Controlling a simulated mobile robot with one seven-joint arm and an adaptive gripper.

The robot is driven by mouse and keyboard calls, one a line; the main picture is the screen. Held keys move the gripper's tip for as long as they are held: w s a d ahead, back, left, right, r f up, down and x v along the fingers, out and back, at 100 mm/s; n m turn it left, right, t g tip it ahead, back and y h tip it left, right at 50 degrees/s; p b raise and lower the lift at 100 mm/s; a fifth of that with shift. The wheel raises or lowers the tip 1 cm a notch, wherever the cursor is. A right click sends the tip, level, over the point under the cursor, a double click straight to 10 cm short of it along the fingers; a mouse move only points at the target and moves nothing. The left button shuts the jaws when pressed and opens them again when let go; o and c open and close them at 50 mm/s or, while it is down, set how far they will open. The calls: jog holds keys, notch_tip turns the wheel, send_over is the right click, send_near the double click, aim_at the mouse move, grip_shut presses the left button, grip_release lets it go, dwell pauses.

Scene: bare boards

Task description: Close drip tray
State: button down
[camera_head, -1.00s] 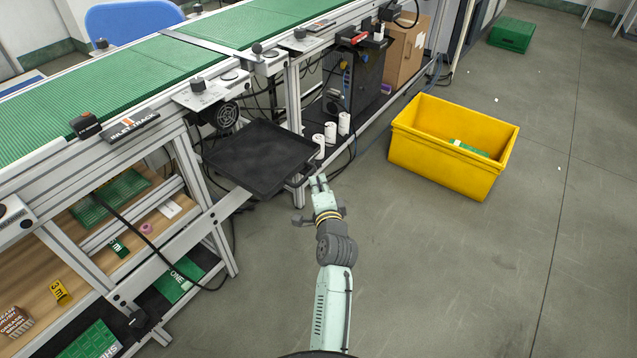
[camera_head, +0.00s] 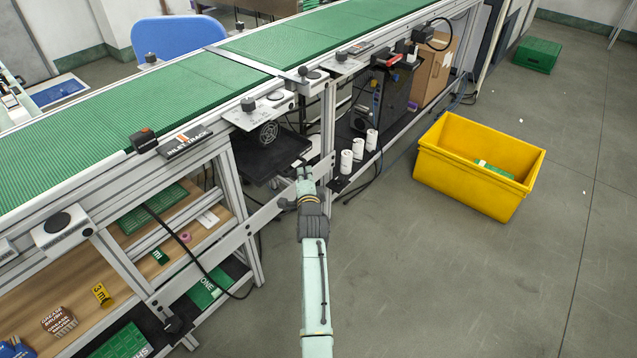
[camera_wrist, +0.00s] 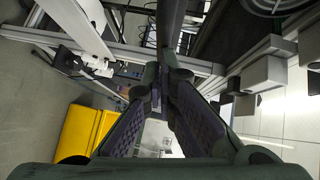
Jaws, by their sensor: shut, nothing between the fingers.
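The black drip tray (camera_head: 262,163) lies flat under the conveyor, between the frame legs, mostly within the frame's outline. Its back part is hidden below the conveyor's side rail and fan. My gripper (camera_head: 304,171) is shut and empty, with its tip at or very near the tray's front right corner. Whether it touches is too small to tell. In the wrist view my gripper (camera_wrist: 164,75) shows its two fingers brought together, pointing at dark parts under the conveyor; I cannot clearly pick out the tray there.
A frame leg (camera_head: 327,130) stands just right of my gripper. White cylinders (camera_head: 346,162) stand on the low shelf beyond it. A slanted metal bar (camera_head: 265,215) is to the left. A yellow crate (camera_head: 478,168) stands on the floor to the right, with free floor in front.

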aim_at(290, 162)
jog(key=w+a, duration=0.1)
jog(key=a, duration=0.1)
jog(key=w+a, duration=0.2)
jog(key=shift+w+a+b, duration=0.25)
jog(key=shift+b, duration=0.15)
jog(key=shift+w+a+r, duration=0.1)
jog(key=shift+w+a, duration=0.1)
jog(key=shift+a, duration=0.1)
